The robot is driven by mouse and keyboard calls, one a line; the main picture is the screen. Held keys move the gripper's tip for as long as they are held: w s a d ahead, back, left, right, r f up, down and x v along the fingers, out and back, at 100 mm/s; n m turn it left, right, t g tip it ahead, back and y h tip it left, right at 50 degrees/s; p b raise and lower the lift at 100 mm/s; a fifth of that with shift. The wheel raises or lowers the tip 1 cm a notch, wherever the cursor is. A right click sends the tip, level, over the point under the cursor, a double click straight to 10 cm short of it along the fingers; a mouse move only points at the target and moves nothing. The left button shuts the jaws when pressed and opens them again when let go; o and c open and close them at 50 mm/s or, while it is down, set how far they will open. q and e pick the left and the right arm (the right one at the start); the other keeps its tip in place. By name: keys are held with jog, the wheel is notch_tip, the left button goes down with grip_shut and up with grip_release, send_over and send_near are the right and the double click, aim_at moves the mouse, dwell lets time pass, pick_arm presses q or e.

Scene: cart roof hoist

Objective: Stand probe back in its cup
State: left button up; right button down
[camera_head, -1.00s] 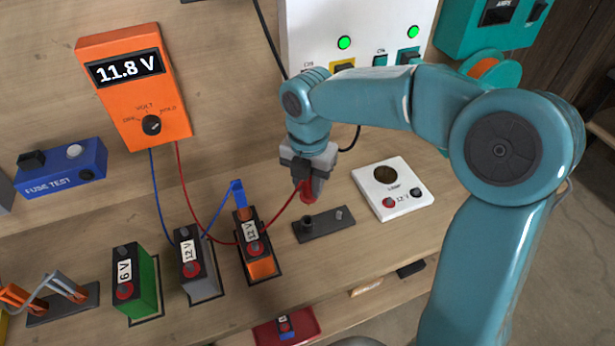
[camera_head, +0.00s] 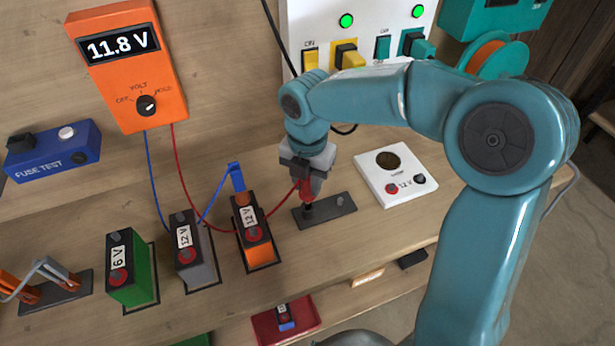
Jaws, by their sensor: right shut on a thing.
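My right gripper (camera_head: 308,172) is shut on the red probe (camera_head: 306,188), whose red lead runs to the orange meter. The probe points down over the left end of a dark holder plate (camera_head: 334,208). Its lower end meets the small dark cup (camera_head: 309,211) there; I cannot tell whether the tip is inside. A small grey peg sits at the plate's right end. The blue probe (camera_head: 237,178) stands on the rear of the orange 12 V battery (camera_head: 259,249). The orange meter (camera_head: 132,85) reads 11.8 V. My left gripper is not in view.
A grey 12 V battery (camera_head: 191,263) and a green 6 V battery (camera_head: 129,286) stand left of the orange one. A white lamp box (camera_head: 402,191) is right of the holder. A blue fuse tester (camera_head: 56,159) is at the left. A red tray (camera_head: 268,325) is below the bench.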

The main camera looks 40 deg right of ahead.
aim_at(307, 194)
jog(key=shift+p, duration=0.35)
jog(key=shift+p, duration=0.3)
dwell(1.4)
jog(key=shift+f+b, duration=1.6)
jog(key=shift+f, duration=0.65)
jog(key=c, duration=0.8)
grip_release()
jog(key=shift+r, duration=0.1)
jog(key=shift+r, duration=0.1)
notch_tip(307, 194, up, 16)
jog(key=shift+r+p, duration=0.1)
jog(key=shift+p, duration=0.65)
